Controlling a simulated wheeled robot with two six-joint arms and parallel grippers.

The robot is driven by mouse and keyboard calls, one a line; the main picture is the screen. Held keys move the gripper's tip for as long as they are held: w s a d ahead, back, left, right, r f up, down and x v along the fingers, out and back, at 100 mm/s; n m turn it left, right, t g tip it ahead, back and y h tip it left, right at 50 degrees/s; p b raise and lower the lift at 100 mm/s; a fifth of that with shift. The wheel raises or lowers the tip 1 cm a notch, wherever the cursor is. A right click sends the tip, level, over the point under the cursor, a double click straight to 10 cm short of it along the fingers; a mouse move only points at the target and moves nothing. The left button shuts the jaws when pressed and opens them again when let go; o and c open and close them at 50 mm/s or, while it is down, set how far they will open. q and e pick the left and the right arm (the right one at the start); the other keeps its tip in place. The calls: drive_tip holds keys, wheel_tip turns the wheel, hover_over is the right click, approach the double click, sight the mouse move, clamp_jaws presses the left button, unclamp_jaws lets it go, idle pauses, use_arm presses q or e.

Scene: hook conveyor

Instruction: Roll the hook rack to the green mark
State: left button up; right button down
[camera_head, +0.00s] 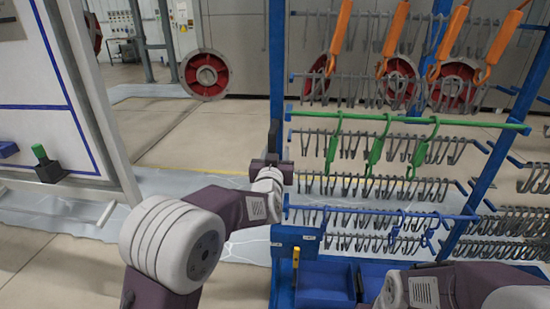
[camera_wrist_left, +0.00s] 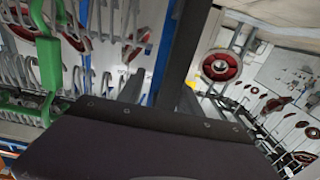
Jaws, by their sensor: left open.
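The blue hook rack (camera_head: 278,60) stands to the right in the head view, with rows of grey hooks on its bars. A green bar (camera_head: 455,123) with green hooks crosses it, and orange hooks hang higher up. My left gripper (camera_head: 274,143) is at the rack's left post, open. In the left wrist view the dark fingers (camera_wrist_left: 158,75) are spread, with part of the blue post (camera_wrist_left: 166,40) showing between them; I cannot tell whether they touch it. My right gripper is out of view; only my right arm shows at lower right. I see no green mark on the floor.
Blue bins (camera_head: 325,284) sit low on the rack. A white panel (camera_head: 35,75) stands at left, with a green-topped knob (camera_head: 42,162) by it. A red-and-grey wheel (camera_head: 206,74) hangs behind. Bare floor (camera_head: 185,135) lies between panel and rack.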

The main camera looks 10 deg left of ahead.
use_arm(q)
drive_tip(key=s, duration=0.8)
drive_tip(key=shift+s+p, duration=0.15)
drive_tip(key=shift+p, duration=0.2)
drive_tip(key=a+n+y, duration=0.1)
drive_tip(key=a+y, duration=0.1)
drive_tip(key=a, duration=0.6)
drive_tip(key=s+a+f+g+h, duration=0.15)
drive_tip(key=s+f+g, duration=0.45)
drive_tip(key=f, duration=0.6)
drive_tip(key=s+f+m+g, duration=0.1)
drive_tip(key=s+f+g, duration=0.5)
drive_tip(key=s, duration=0.4)
drive_tip(key=s+f+g, duration=0.4)
drive_tip(key=s+f, duration=0.4)
drive_tip(key=s, duration=0.2)
wheel_tip(320, 180, up, 25)
drive_tip(key=s+p, duration=0.1)
drive_tip(key=p, duration=2.4)
drive_tip(key=shift+s+a+r+g+h, duration=0.15)
drive_tip(key=shift+s+g+h, duration=0.1)
drive_tip(key=shift+g+h, duration=0.15)
